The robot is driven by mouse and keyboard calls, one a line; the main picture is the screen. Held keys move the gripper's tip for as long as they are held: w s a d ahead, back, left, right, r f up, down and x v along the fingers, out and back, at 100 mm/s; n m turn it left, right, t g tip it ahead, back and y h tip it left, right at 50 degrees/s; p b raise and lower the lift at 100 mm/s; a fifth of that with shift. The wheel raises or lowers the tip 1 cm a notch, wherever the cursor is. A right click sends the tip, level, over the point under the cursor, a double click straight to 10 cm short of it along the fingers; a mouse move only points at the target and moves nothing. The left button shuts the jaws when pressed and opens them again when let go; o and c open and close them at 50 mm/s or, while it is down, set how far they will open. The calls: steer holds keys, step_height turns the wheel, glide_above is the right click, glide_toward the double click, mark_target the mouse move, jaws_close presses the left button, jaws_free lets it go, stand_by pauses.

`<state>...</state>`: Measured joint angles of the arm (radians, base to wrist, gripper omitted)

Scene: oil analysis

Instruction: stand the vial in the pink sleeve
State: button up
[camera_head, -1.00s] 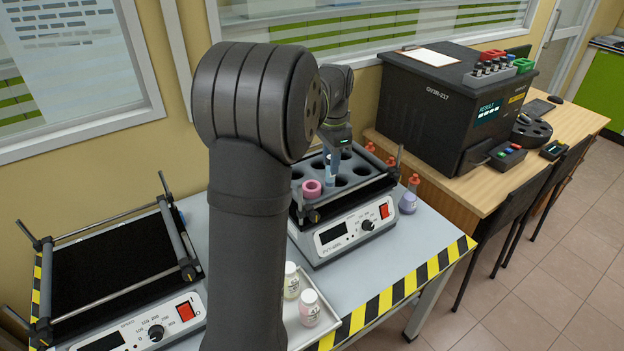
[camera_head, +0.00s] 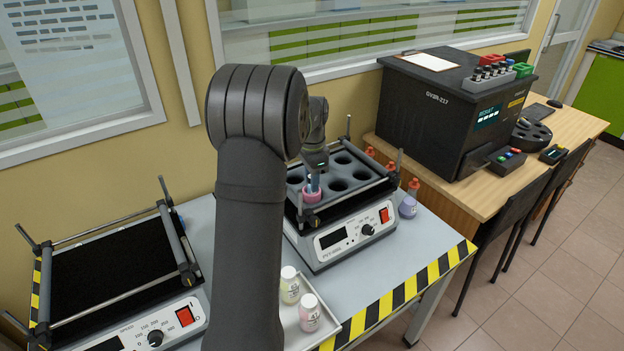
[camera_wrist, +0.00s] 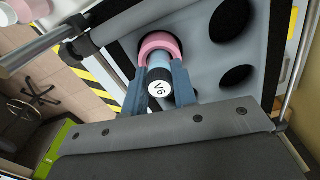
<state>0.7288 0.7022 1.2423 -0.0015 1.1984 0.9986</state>
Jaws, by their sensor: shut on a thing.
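The pink sleeve (camera_head: 311,195) sits in the front left part of the shaker's dark rack with round holes. It also shows as a pink ring in the wrist view (camera_wrist: 161,45). In the head view my gripper (camera_head: 315,168) is just above the sleeve.
The rack (camera_head: 350,168) has several empty holes beside the sleeve and metal side rails. A tray (camera_head: 335,325) with two capped bottles stands in front. An empty shaker (camera_head: 105,275) is at left. Small bottles (camera_head: 409,200) stand right of the rack.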

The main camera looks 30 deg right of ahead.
steer(key=shift+f, duration=0.1)
steer(key=o, duration=1)
step_height(320, 180, up, 12)
steer(key=shift+r, duration=0.15)
step_height(320, 180, down, 12)
steer(key=shift+r, duration=1.75)
steer(key=shift+f, duration=0.1)
